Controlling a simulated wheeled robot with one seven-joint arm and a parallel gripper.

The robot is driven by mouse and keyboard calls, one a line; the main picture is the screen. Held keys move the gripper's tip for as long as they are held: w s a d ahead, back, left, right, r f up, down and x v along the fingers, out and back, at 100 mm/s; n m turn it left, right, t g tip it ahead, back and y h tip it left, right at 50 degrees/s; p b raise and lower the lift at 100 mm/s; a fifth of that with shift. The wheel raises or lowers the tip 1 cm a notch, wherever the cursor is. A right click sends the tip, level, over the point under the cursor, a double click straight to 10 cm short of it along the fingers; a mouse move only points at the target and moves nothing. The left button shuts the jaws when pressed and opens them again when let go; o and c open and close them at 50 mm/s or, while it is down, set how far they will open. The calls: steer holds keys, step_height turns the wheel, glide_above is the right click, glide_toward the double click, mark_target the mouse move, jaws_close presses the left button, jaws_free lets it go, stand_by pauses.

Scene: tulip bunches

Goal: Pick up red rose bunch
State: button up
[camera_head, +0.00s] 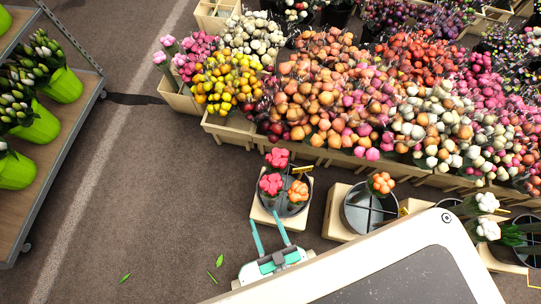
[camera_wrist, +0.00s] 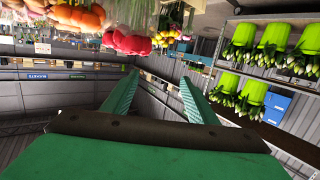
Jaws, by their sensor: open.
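Two pinkish-red bunches, one at the back (camera_head: 277,158) and one at the front left (camera_head: 271,185), stand in a round dark bucket (camera_head: 291,210) in the head view. An orange bunch (camera_head: 298,193) shares that bucket. My gripper (camera_head: 264,218) is open and empty, with its two teal fingers reaching toward the bucket's near side. Whether the fingertips touch the bucket I cannot tell. In the wrist view, which looks upside down, the open fingers (camera_wrist: 159,77) have nothing between them. Red-pink blossoms (camera_wrist: 127,42) and orange blossoms (camera_wrist: 78,17) show above the left finger.
A second bucket (camera_head: 370,211) with one orange bunch (camera_head: 381,183) stands to the right. White bunches (camera_head: 488,229) lie farther right. Crowded flower crates (camera_head: 226,130) fill the back. A shelf (camera_head: 60,148) with green pots (camera_head: 36,125) stands at left. The floor between is mostly clear.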

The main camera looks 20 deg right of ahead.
steer(key=w+d+f+m+t+h, duration=0.1)
steer(key=d+f, duration=0.2)
steer(key=f, duration=0.8)
steer(key=w+d+f+t, duration=0.1)
steer(key=w+d+f, duration=0.15)
steer(key=f, duration=0.85)
steer(key=w+d, duration=0.1)
steer(key=w, duration=0.9)
steer(key=shift+d+r, duration=0.2)
steer(key=shift+d, duration=0.15)
steer(key=shift+c, duration=0.3)
jaws_close()
steer(key=shift+r, duration=0.1)
step_height(320, 180, up, 28)
steer(key=shift+f, duration=0.1)
